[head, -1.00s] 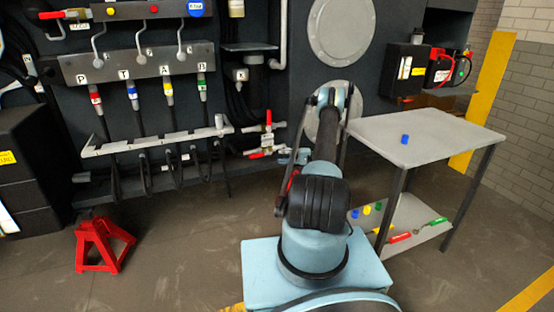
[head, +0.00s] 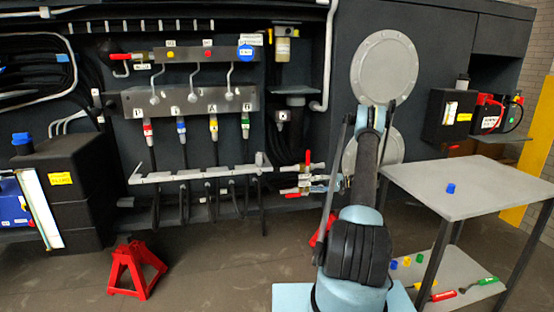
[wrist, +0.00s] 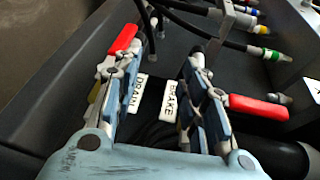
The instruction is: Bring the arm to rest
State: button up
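My arm (head: 367,200) reaches forward from my light blue base toward the dark chassis in the head view. My gripper (wrist: 165,75) fills the wrist view, its two blue-grey fingers apart with a gap between them. I see nothing held in the gap. White labels reading DRAIN (wrist: 138,93) and BRAKE (wrist: 169,99) show between the fingers. One red valve handle (wrist: 122,39) is beside the left finger and another red handle (wrist: 259,107) beside the right finger. I cannot tell whether the fingers touch them. In the head view, the arm largely hides the gripper.
Red-handled valves (head: 307,158) sit low on the chassis, left of my arm. A grey table (head: 480,185) with a blue cap (head: 450,188) stands close on the right. A red jack stand (head: 135,268) is on the floor at left. Hoses hang above a light rail (head: 200,174).

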jog(key=s+a+r+h, duration=0.2)
jog(key=s+a+r, duration=0.15)
jog(key=r, duration=0.65)
jog(key=s+a+r+g+h, duration=0.1)
jog(key=s+a+r+h, duration=0.2)
jog(key=s+r, duration=0.55)
jog(key=s+a+r+h, duration=0.3)
jog(key=s+r, duration=0.3)
jog(key=s, duration=0.6)
jog(key=s+d+n+h, duration=0.1)
jog(key=s+h, duration=0.3)
jog(key=s, duration=1.3)
jog(key=s+d+f+h, duration=0.2)
jog(key=s+d+f, duration=0.1)
jog(key=s, duration=0.5)
jog(key=s+d+f+n+t+h, duration=0.1)
jog(key=s+d+f+h, duration=0.1)
jog(key=s+f, duration=0.3)
jog(key=s+d, duration=0.1)
jog(key=s, duration=0.3)
jog(key=shift+f, duration=0.3)
